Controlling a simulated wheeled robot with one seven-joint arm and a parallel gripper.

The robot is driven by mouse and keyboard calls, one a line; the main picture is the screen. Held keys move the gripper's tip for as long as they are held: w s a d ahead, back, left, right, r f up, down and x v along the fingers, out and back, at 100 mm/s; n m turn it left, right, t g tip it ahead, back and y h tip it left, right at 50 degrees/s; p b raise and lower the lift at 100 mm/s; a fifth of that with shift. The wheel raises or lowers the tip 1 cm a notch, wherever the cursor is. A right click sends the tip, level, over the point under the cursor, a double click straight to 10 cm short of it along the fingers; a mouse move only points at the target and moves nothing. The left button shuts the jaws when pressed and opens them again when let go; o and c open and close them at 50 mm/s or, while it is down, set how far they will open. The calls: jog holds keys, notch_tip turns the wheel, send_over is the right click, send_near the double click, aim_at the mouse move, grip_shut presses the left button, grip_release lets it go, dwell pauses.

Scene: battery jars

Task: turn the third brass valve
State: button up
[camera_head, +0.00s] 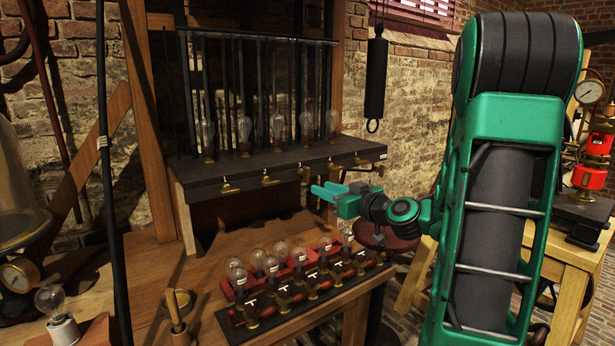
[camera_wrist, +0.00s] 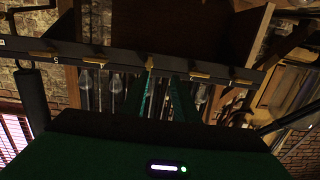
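A row of brass valves runs along the front edge of a black shelf (camera_head: 200,190). The third brass valve (camera_head: 304,173) has its handle upright, while its neighbours, such as the second valve (camera_head: 270,181), lie flat. In the wrist view the third valve (camera_wrist: 150,63) is near the middle, also turned across the line of the others. My gripper (camera_head: 319,190) is in front of the shelf, just below and right of the third valve. In the wrist view its teal fingers (camera_wrist: 158,92) stand apart with nothing visibly between them. I cannot tell whether a finger touches the valve.
Glass bulbs (camera_head: 277,125) stand on the shelf behind the valves. Below, a red rack (camera_head: 285,281) of bulbs and a lower row of black-and-brass fittings (camera_head: 283,295) sit on the wooden bench (camera_head: 155,290). A black cylinder (camera_head: 376,78) hangs right of the shelf.

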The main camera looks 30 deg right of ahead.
aim_at(308, 172)
jog(key=shift+m+t+h, duration=0.3)
jog(key=shift+t+h, duration=0.1)
jog(key=w, duration=0.3)
jog(key=w+d+r, duration=0.1)
jog(key=w, duration=0.6)
jog(key=shift+w+d+r, duration=0.2)
jog(key=shift+w, duration=0.2)
grip_shut()
